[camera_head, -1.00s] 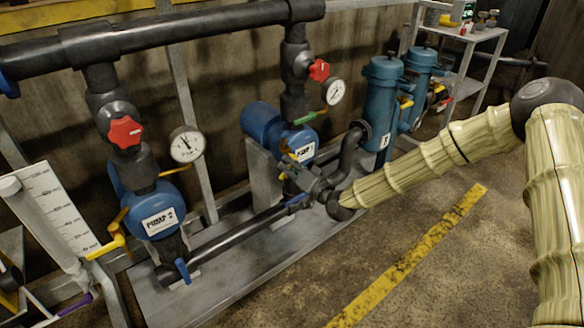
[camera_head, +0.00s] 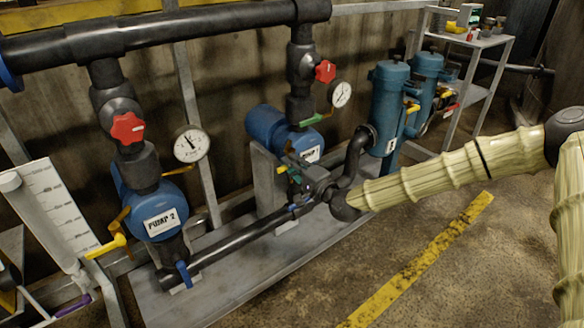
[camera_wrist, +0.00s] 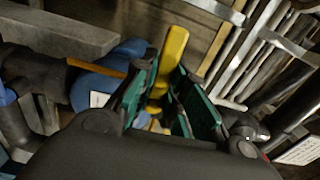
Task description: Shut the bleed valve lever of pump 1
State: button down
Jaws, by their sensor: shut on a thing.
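Pump 1 (camera_head: 268,127) is blue with a white label, in the middle of the head view. My gripper (camera_head: 287,170) is low at its front side. In the wrist view, my gripper (camera_wrist: 172,92) has green-lined fingers closed around a yellow lever (camera_wrist: 173,50), the bleed valve lever of pump 1. The lever's upper end sticks out beyond the fingers; its lower part is partly hidden between them. In the head view my gripper hides most of the lever, so its angle to the pipe cannot be told there.
Pump 2 (camera_head: 150,205) stands to the left with its own yellow lever (camera_head: 112,243). A dark pipe (camera_head: 245,232) runs low in front of the pumps. Blue filter housings (camera_head: 388,105) stand to the right of pump 1. The floor in front, with a yellow stripe (camera_head: 420,262), is clear.

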jog(key=shift+m, duration=0.3)
dwell(0.4)
jog(key=c, duration=1.4)
grip_release()
jog(key=shift+d, duration=0.1)
jog(key=shift+s, duration=0.1)
jog(key=v, duration=1.1)
jog(key=shift+s+d, duration=0.2)
jog(key=shift+s, duration=0.15)
